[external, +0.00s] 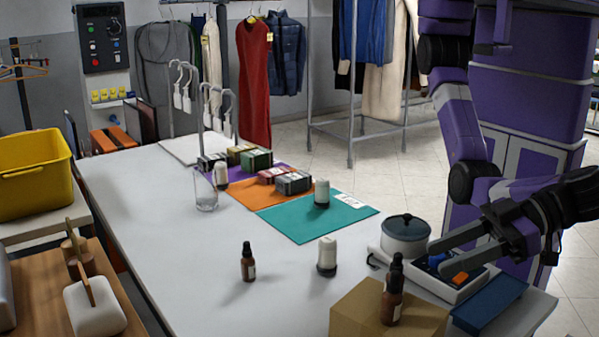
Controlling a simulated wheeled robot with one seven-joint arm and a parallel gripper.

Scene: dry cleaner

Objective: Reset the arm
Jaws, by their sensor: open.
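My gripper (447,257) is at the right end of the long white table (190,262). Its two dark fingers are apart and point left, above a white tray (440,288). The tray holds a blue item (437,262) and an orange item (460,279). I see nothing held between the fingers. Whether the fingers touch anything in the tray I cannot tell. My purple arm bends down from the upper right, and part of the tray is hidden behind the gripper.
A teal mat (309,222) lies mid-table. The table's left front is clear.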

